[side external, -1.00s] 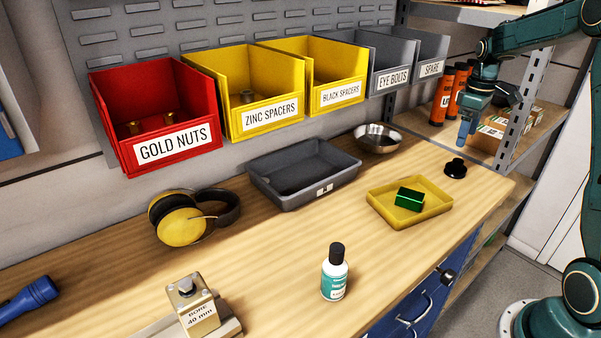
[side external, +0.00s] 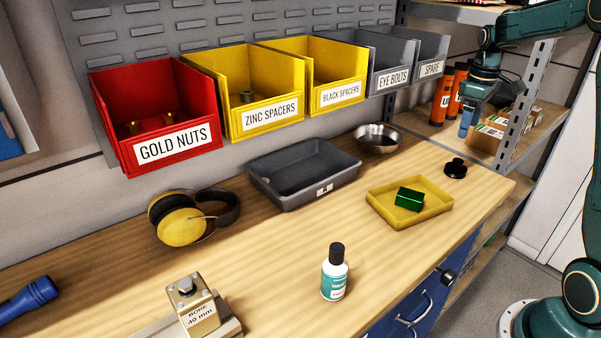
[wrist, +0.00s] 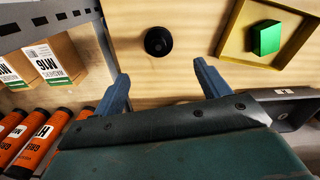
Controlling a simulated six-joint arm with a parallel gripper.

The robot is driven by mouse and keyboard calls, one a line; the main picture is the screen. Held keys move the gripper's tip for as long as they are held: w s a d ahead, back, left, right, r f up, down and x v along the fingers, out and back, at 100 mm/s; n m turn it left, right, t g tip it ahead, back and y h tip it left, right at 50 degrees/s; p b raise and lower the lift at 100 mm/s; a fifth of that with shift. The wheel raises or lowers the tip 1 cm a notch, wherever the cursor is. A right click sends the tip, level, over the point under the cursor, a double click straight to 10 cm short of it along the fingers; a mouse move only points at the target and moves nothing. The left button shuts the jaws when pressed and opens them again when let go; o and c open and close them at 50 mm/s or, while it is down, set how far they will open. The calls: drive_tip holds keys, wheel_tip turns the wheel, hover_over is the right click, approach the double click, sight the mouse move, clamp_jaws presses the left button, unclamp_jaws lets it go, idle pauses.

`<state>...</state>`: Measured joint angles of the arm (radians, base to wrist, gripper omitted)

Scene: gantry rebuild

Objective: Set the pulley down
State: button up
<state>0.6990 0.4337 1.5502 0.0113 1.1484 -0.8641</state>
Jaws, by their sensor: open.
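A small black round part with a raised hub, which I take to be the pulley (side external: 455,169), sits on the wooden bench near its right end. It also shows in the wrist view (wrist: 158,42), just beyond the fingertips. My gripper (side external: 466,124) is above the bench's right end, clear of the black part. In the wrist view my gripper (wrist: 162,73) has its two blue fingers wide apart, with nothing between them.
A yellow tray (side external: 382,211) holding a green block (side external: 409,198) lies left of the black part. A metal bowl (side external: 377,138) and a grey tray (side external: 337,192) stand further left. A shelf post (side external: 515,110), orange tubes (side external: 441,97) and boxes (side external: 493,131) are near my gripper.

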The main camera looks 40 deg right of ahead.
drive_tip(key=s+a+r+t, duration=0.1)
drive_tip(key=s+a+r, duration=0.15)
drive_tip(key=a, duration=0.35)
drive_tip(key=s+a+r+t, duration=0.1)
drive_tip(key=a+r, duration=0.2)
drive_tip(key=a, duration=0.4)
drive_tip(key=s+a+r+t, duration=0.1)
drive_tip(key=s+a+r, duration=0.15)
drive_tip(key=a, duration=0.35)
drive_tip(key=s+a+f+m+t, duration=0.1)
drive_tip(key=s+a+t, duration=0.1)
drive_tip(key=s+a, duration=1)
drive_tip(key=shift+s+f+m+t, duration=0.3)
drive_tip(key=shift+s+f+m, duration=0.05)
drive_tip(key=shift+s+m, duration=0.1)
